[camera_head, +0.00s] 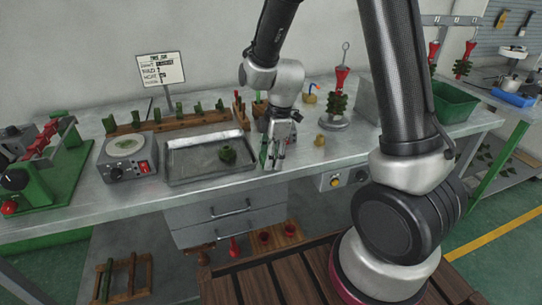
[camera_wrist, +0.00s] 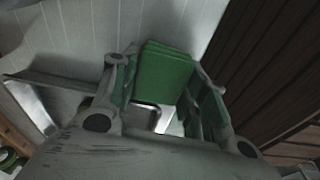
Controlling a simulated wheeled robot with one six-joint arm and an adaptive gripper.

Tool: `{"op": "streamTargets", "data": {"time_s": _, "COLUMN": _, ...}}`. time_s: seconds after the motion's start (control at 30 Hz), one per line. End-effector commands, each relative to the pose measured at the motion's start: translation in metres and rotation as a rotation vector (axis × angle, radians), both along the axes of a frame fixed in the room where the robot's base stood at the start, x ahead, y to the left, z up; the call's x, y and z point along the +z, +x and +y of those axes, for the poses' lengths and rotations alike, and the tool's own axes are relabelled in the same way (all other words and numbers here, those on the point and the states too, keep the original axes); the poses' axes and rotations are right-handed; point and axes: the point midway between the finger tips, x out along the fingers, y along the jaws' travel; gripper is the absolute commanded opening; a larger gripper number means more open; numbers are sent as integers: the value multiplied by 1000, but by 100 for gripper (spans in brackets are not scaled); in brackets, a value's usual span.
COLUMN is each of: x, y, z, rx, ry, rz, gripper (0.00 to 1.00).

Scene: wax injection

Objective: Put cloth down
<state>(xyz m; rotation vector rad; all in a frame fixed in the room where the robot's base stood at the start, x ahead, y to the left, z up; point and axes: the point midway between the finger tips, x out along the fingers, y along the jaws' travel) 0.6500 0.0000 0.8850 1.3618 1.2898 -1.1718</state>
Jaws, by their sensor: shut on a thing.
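My gripper (camera_head: 272,162) points down over the metal workbench (camera_head: 330,160), just right of the grey metal tray (camera_head: 190,170). In the wrist view a folded green cloth (camera_wrist: 164,74) sits between the fingers, and the gripper is shut on it. In the head view only a small strip of the cloth (camera_head: 264,153) shows beside the fingers. The cloth is close to the bench top; I cannot tell whether it touches it.
The tray holds a dark green piece (camera_head: 227,154). A round hotplate-like device (camera_head: 126,155) stands left of it. A small brass-coloured part (camera_head: 319,141) and a stand with green pieces (camera_head: 336,105) are to the right. The bench's front strip right of the gripper looks clear.

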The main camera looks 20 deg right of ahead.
Motion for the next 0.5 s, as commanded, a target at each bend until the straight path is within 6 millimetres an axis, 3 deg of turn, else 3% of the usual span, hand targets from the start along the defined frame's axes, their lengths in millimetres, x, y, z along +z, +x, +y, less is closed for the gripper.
{"op": "streamTargets", "data": {"time_s": 0.5, "x": -13, "y": -1, "z": 0, "rx": 0, "ry": -1, "rz": 1, "gripper": 19}}
